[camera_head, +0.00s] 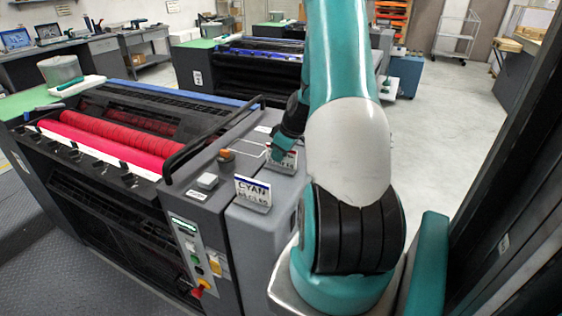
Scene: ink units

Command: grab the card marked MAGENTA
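A small white card with a blue top edge (253,190) stands upright on the grey side housing of the near ink unit; its lettering reads CYAN. A second card (289,161) stands farther back on the same housing, partly covered by my gripper; I cannot read its marking clearly. My gripper (279,152) is at this second card, beyond my teal and white arm. Its fingers are small and partly hidden, so I cannot tell whether they are open or whether they touch the card. I see no card that legibly reads MAGENTA.
The near ink unit has bright red-pink rollers (120,140) and a black curved handrail (205,140) left of the cards. An orange-topped knob (226,155) and a grey block (207,182) sit close by. A second unit with blue rollers (262,50) stands behind.

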